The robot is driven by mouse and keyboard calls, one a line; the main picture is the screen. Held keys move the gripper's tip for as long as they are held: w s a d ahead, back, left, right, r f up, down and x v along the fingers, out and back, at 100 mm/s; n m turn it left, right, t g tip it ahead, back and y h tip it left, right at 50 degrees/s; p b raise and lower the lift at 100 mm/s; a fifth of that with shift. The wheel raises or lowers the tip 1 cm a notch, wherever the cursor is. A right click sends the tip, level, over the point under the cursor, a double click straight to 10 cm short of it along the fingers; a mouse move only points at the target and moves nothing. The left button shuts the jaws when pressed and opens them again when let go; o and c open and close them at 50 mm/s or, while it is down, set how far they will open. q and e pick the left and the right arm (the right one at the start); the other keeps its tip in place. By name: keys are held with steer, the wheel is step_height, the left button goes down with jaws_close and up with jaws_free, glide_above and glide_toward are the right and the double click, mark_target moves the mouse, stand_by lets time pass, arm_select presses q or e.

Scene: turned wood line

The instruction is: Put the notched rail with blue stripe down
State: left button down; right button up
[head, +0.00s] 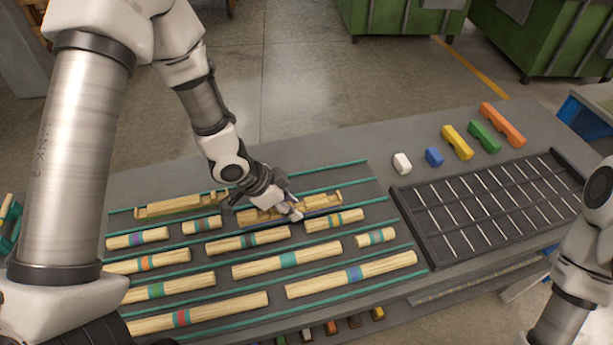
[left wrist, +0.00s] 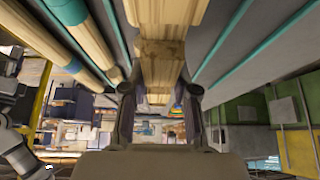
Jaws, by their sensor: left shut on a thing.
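The notched rail (head: 325,202) is a long pale wooden piece with cut-outs, at the back of the rack area in the head view. My left gripper (head: 288,208) is shut on it near its middle and hides part of it. I cannot make out its blue stripe. In the left wrist view the rail (left wrist: 165,18) runs between the two fingers of the left gripper (left wrist: 161,95). I cannot tell whether it touches the surface below. My right gripper is not in view; only part of the right arm shows at the right edge.
Another notched rail (head: 180,206) lies to the left. Several striped rods (head: 287,259) lie in rows between teal strips (head: 335,274). A dark slotted tray (head: 432,250) is at the right. Coloured blocks (head: 457,142) stand behind it. Bare grey tabletop lies behind the rows.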

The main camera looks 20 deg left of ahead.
mark_target(305, 207)
arm_select(q)
steer(key=shift+w+d+f, duration=0.15)
steer(key=shift+f, duration=0.05)
steer(key=shift+w+d+f+n+t, duration=0.2)
steer(key=shift+d+n, duration=0.1)
steer(key=shift+d, duration=0.3)
steer(key=shift+w+d+f+n+t, duration=0.1)
steer(key=shift+w+d+f+n, duration=0.15)
steer(key=shift+d, duration=0.3)
steer(key=shift+w+d+r+n+t+y, duration=0.15)
steer(key=shift+n+y, duration=0.15)
steer(key=shift+n, duration=0.2)
steer(key=shift+w+d+f+n+t+y, duration=0.15)
steer(key=shift+n+y, duration=0.15)
steer(key=shift+n, duration=0.15)
steer(key=n+y, duration=0.1)
steer(key=n, duration=0.1)
steer(key=w+n+y, duration=0.1)
steer(key=n, duration=0.1)
steer(key=w+a+n+t, duration=0.1)
steer(key=shift+w+r+n+y, duration=0.15)
steer(key=shift+r+n+y, duration=0.2)
steer(key=shift+n+y, duration=0.05)
steer(key=shift+w+a+r+n+y, duration=0.15)
steer(key=shift+a+n+y, duration=0.25)
steer(key=shift+n, duration=0.4)
